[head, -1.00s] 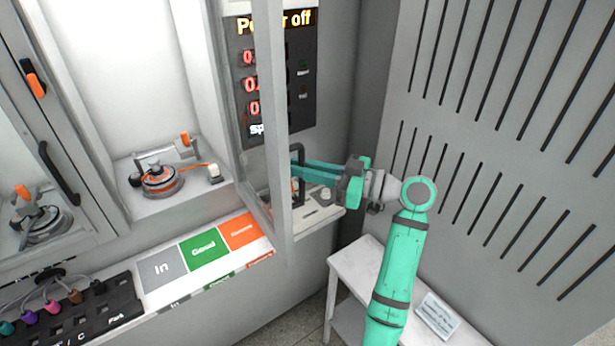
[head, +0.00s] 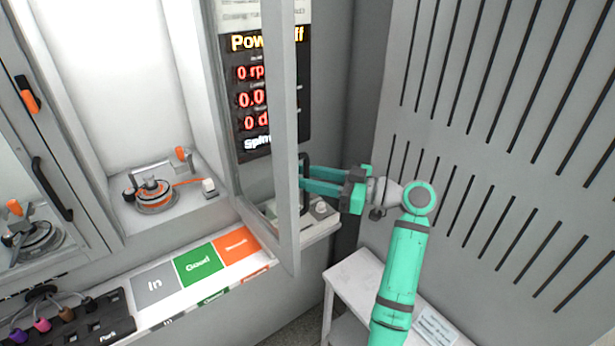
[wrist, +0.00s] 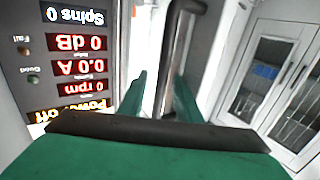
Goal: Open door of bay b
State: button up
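The glazed door (head: 284,200) of the middle bay stands swung outward, seen nearly edge-on; I read it as bay b, though no letter shows. The bay (head: 143,80) behind it is open. The door's dark bar handle (head: 305,168) is on its right face. My gripper (head: 304,179) is at this handle from the right, its two teal fingers apart. In the wrist view, the handle (wrist: 172,55) stands between the spread fingers of my gripper (wrist: 160,88), with a gap at the left finger. Contact on the right cannot be told.
An orange-and-grey motor (head: 150,195) sits in the bay. A neighbouring door (head: 62,165) at left is closed. A display panel (head: 255,95) reads power off. Coloured labels (head: 197,265) line the ledge. A small white table (head: 355,280) and a slotted wall (head: 490,140) are close to my arm.

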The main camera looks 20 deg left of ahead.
jog(key=shift+d, duration=0.1)
jog(key=d, duration=1.1)
jog(key=shift+s, duration=0.3)
jog(key=shift+a, duration=0.1)
